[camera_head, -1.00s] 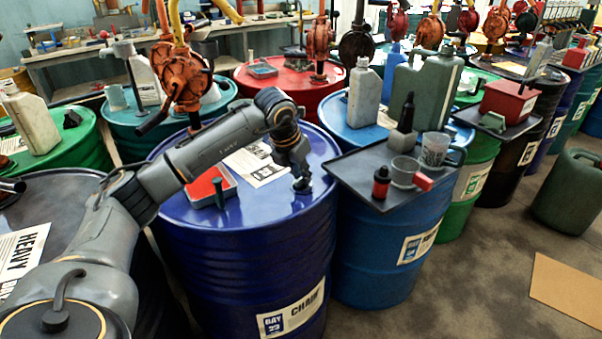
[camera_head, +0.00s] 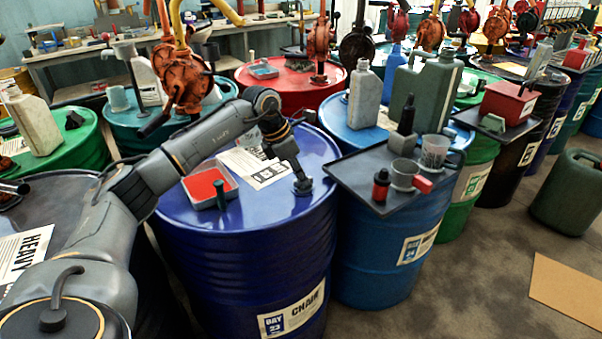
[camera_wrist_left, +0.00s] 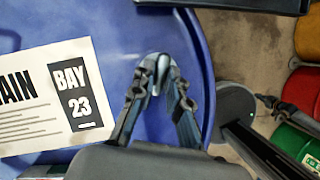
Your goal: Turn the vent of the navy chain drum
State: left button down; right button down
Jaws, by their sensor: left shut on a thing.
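The navy chain drum (camera_head: 250,265) stands at the middle of the head view, with a "CHAIN" and "BAY 23" label on its side. Its vent (camera_head: 302,190) is a small dark fitting on the lid near the right rim. My left gripper (camera_head: 299,180) comes down at a tilt from the upper left and is shut on the vent. My right gripper is not in view.
On the navy lid lie a red-lined tray (camera_head: 210,186), a small dark green upright piece (camera_head: 219,196) and a paper sheet (camera_head: 262,172). A dark tray (camera_head: 352,165) with cups and bottles overhangs the blue drum close on the right. An orange pump (camera_head: 187,85) stands behind.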

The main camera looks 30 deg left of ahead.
pick_arm(q)
jog(key=m+g, duration=0.1)
jog(key=m, duration=0.1)
jog(key=m+h+p, duration=0.1)
jog(key=m, duration=0.2)
jog(key=shift+w+r+m+g, duration=0.1)
jog(key=shift+w+m+g, duration=0.1)
jog(key=shift+m+g, duration=0.15)
jog(key=m+g, duration=0.1)
jog(key=m, duration=0.1)
jog(key=m+g, duration=0.1)
jog(key=m, duration=0.1)
jog(key=shift+w+a+m+h, duration=0.1)
jog(key=shift+m+h, duration=0.25)
jog(key=shift+h, duration=0.05)
jog(key=c, duration=1.3)
grip_release()
jog(key=v, duration=1.2)
